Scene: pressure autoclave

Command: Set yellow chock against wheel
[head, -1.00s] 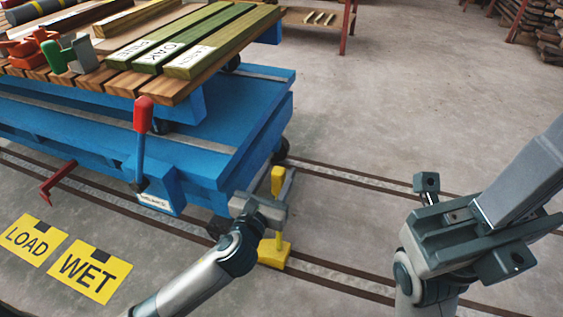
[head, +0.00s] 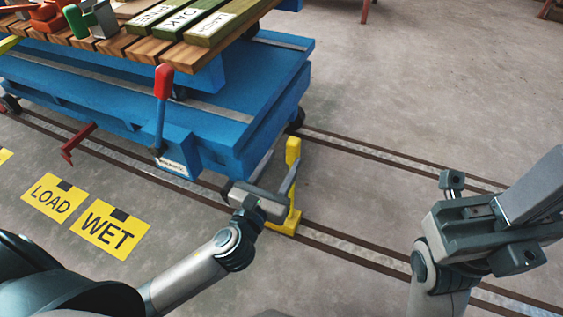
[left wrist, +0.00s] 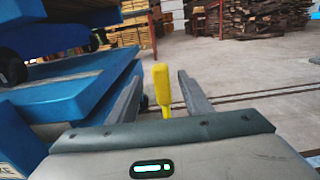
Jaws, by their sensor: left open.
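The yellow chock (head: 293,153) stands on the floor by the rails, at the near right corner of the blue cart (head: 215,110). It has an upright post and a low foot (head: 288,223). My left gripper (head: 283,176) is open and low beside the post. In the left wrist view the post (left wrist: 162,88) shows between the two spread fingers (left wrist: 160,92), with visible gaps on both sides. A dark cart wheel (head: 297,120) shows at the far right corner. The near wheel is largely hidden behind my left gripper. My right gripper (head: 487,222) is at the right, away from the chock.
A red-handled lever (head: 163,82) stands on the cart's near side. Labelled timbers (head: 222,20) lie on its slatted top. A dark red hook (head: 78,142) sticks out at left. Yellow LOAD (head: 55,197) and WET (head: 108,228) floor signs lie nearby. Floor right of the cart is clear.

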